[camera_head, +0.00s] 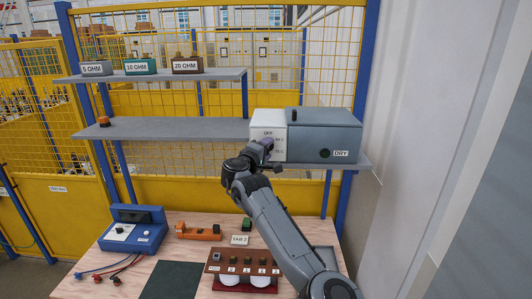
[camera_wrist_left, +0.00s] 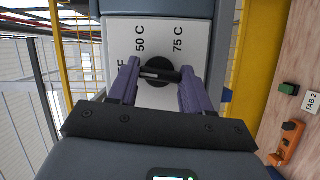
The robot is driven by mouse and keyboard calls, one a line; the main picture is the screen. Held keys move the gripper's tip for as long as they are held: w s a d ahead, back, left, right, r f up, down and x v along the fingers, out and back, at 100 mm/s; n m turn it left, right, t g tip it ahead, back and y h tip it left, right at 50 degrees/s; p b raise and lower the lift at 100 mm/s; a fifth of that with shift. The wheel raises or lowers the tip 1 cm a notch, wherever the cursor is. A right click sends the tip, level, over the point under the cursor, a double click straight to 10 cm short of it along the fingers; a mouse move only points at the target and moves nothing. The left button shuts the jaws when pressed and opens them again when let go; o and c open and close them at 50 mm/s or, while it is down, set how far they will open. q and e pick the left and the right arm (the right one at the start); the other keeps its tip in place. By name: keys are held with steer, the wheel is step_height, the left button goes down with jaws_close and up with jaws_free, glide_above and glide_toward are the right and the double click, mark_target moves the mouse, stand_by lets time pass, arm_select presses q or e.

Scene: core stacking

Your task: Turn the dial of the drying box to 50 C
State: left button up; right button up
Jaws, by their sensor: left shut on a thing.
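The drying box (camera_head: 325,118) is a grey box on the right end of the middle shelf, with a DRY label on its front. Its white control panel (camera_head: 268,119) is on its left side and partly covered by my left gripper (camera_head: 264,146). In the left wrist view the panel (camera_wrist_left: 152,35) shows sideways, with 50 C and 75 C marks and a partly hidden third mark. The black dial (camera_wrist_left: 158,68) sits between the two purple fingers of my left gripper (camera_wrist_left: 158,84), which is shut on it. I cannot tell which mark the dial points to. My right gripper is not in view.
Core boxes marked 5, 10 and 20 OHM (camera_head: 140,67) stand on the upper shelf. The wooden table (camera_head: 200,262) below holds a blue device (camera_head: 134,230), an orange tool (camera_head: 198,232) and a brown rack (camera_head: 241,266). The middle shelf (camera_head: 180,129) is mostly clear left of the drying box.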

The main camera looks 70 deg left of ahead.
arm_select(q)
steer(key=m+g+p, duration=0.1)
steer(key=m+p, duration=0.1)
steer(key=m+g+p, duration=0.1)
steer(key=m+p, duration=0.1)
steer(key=shift+r+h+p, duration=0.3)
steer(key=shift+r+p, duration=0.05)
steer(key=shift+p, duration=0.05)
steer(key=shift+m+p, duration=0.3)
steer(key=shift+p, duration=0.05)
steer(key=shift+f+m+g+p, duration=0.1)
steer(key=shift+m+g+p, duration=0.25)
steer(key=shift+m+g, duration=0.2)
steer(key=shift+w+m+g, duration=0.1)
steer(key=shift+m+g, duration=0.45)
steer(key=shift+m, duration=0.5)
steer(key=o, duration=1.1)
steer(key=shift+c, duration=0.2)
steer(key=shift+d, duration=0.1)
